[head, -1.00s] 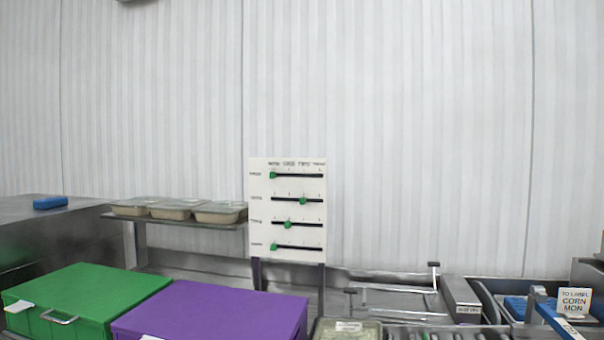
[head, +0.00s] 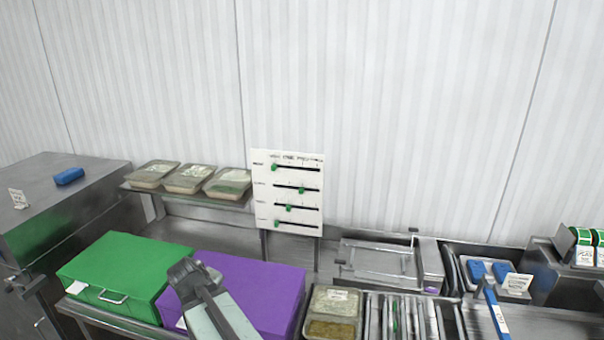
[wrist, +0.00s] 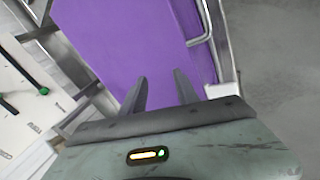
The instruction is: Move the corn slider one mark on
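The white slider board (head: 260,212) stands upright on posts behind the counter in the head view. It has several black slots with green knobs; the row labels are too small to read, so I cannot tell which is corn. The top knob (head: 274,167) and bottom knob (head: 277,223) sit near the left ends. The second knob (head: 301,189) is right of middle and the third knob (head: 289,207) is nearer the middle. My gripper (head: 185,270) is over the purple box, left of and below the board. In the wrist view its fingers (wrist: 160,90) are apart and empty.
A green box (head: 120,265) and a purple box (head: 262,290) stand at the front left. Filled trays (head: 190,178) sit on a shelf left of the board. Containers (head: 333,308) and a utensil rack (head: 405,318) lie front right. The wall behind is bare.

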